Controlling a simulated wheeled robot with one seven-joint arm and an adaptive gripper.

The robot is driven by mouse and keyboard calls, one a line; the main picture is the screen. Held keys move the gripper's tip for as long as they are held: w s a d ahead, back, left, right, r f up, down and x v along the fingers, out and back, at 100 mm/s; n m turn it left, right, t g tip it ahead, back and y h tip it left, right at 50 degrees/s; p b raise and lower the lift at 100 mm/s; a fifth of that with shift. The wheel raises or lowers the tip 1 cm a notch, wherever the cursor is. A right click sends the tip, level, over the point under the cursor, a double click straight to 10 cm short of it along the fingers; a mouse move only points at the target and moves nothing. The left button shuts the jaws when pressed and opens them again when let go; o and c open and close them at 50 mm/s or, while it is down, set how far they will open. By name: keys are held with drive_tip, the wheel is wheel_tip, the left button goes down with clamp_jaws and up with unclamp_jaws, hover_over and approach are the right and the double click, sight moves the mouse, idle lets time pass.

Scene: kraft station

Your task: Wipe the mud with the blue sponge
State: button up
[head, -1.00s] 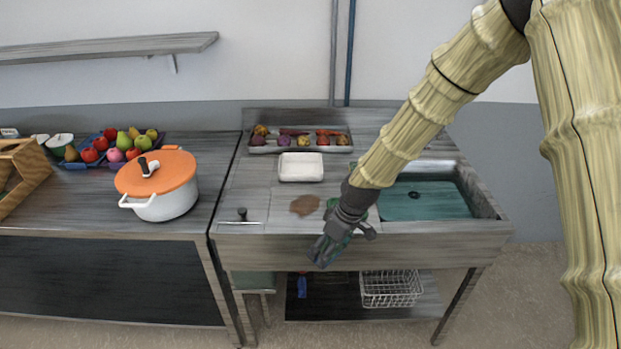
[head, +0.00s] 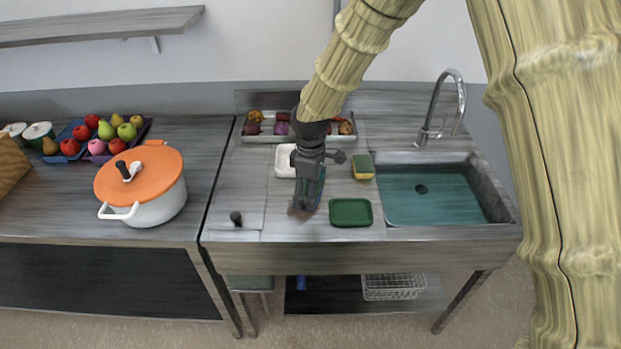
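The brown mud patch (head: 297,212) lies on the counter left of the sink, partly hidden behind my gripper. My gripper (head: 306,207) points down over the mud with dark teal fingers. I cannot tell whether its tips touch the counter, whether they are open or shut, or whether they hold anything. I cannot make out a blue sponge for certain. A yellow and green sponge (head: 362,166) lies on the counter right of my gripper. A small blue thing (head: 301,283) shows on the lower shelf, too small to identify.
A green tray (head: 351,212) lies just right of my gripper, before the sink (head: 435,195) and faucet (head: 444,105). A white tray (head: 284,160) and a vegetable tray (head: 262,137) are behind. An orange-lidded pot (head: 150,195) stands on the left counter.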

drive_tip(key=shift+w+f, duration=0.1)
drive_tip(key=shift+s+f+b, duration=0.3)
drive_tip(key=shift+s+b, duration=0.05)
drive_tip(key=shift+b, duration=0.15)
drive_tip(key=shift+f, duration=0.35)
drive_tip(key=shift+w+f+b, duration=0.25)
drive_tip(key=shift+f+b, duration=0.6)
drive_tip(key=shift+f, duration=0.2)
drive_tip(key=shift+s+f+b, duration=0.2)
drive_tip(key=shift+f+b, duration=0.25)
drive_tip(key=shift+f, duration=0.05)
